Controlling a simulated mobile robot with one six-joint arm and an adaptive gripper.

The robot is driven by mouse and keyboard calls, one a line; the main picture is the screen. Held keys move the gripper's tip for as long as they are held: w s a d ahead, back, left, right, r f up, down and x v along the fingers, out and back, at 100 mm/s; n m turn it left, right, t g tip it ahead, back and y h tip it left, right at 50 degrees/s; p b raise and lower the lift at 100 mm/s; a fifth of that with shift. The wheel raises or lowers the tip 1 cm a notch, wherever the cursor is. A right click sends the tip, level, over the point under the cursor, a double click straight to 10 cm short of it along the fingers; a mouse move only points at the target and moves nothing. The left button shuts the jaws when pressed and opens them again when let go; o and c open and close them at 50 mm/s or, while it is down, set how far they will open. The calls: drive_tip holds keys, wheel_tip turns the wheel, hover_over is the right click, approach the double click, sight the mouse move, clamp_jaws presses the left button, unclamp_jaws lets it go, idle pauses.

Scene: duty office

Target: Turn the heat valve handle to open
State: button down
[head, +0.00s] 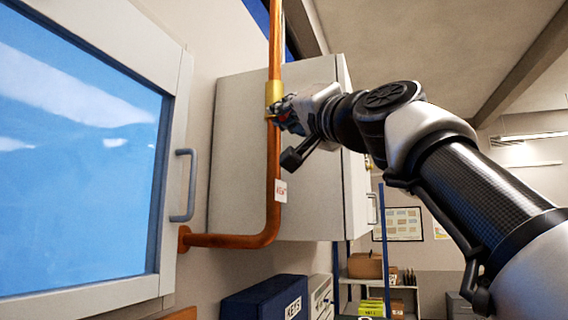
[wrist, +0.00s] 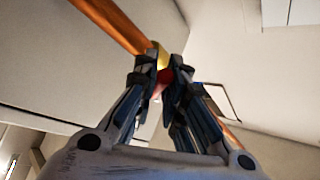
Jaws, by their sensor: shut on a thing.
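The heat valve is on a copper pipe (head: 274,160) that runs down the wall and bends left at the bottom. Its brass body (head: 274,90) shows beside my gripper (head: 284,112) in the head view. In the wrist view my gripper (wrist: 163,72) is shut on the red valve handle (wrist: 165,76), with a bit of brass (wrist: 162,57) just beyond the fingertips. The fingers hide most of the handle, so its angle to the pipe is hard to tell. A small white tag (head: 281,190) with red lettering hangs on the pipe below.
A grey wall cabinet (head: 235,150) stands close behind the pipe. A window (head: 75,160) with a grey pull handle (head: 183,185) is at left. A dark blue KEYS box (head: 262,300) is below. Shelving with boxes (head: 365,265) stands further back at right.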

drive_tip(key=shift+w+d+f+n+y+b, duration=0.1)
drive_tip(key=shift+w+f+n+y+b, duration=0.3)
drive_tip(key=shift+n+y+b, duration=0.4)
drive_tip(key=shift+b, duration=0.5)
drive_tip(key=c, duration=1.7)
unclamp_jaws()
drive_tip(key=shift+r, duration=0.1)
drive_tip(key=shift+o, duration=0.2)
drive_tip(key=shift+s, duration=0.1)
drive_tip(key=v, duration=1.2)
